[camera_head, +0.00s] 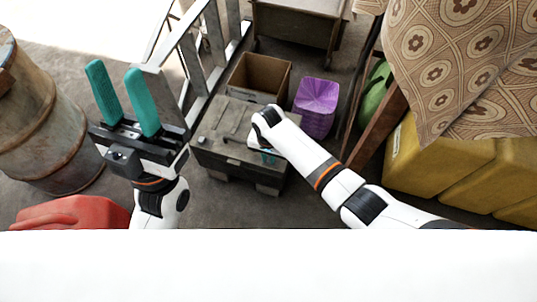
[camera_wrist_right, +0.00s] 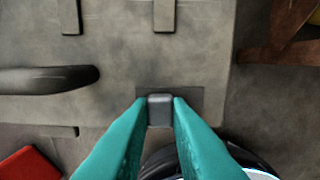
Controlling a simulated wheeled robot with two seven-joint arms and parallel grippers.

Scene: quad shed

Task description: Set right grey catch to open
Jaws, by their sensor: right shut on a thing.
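A dark grey box (camera_head: 222,150) with a lid stands on the floor in the middle of the head view. In the right wrist view, a small grey catch (camera_wrist_right: 160,110) sits at the box's edge, between the fingertips of my right gripper (camera_wrist_right: 159,104).
A black handle (camera_wrist_right: 45,80) lies on the box. A brown open carton (camera_head: 258,75) and a purple basket (camera_head: 316,105) stand behind the box. A metal barrel (camera_head: 45,120) and red container (camera_head: 65,213) are at left, yellow containers (camera_head: 430,165) at right.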

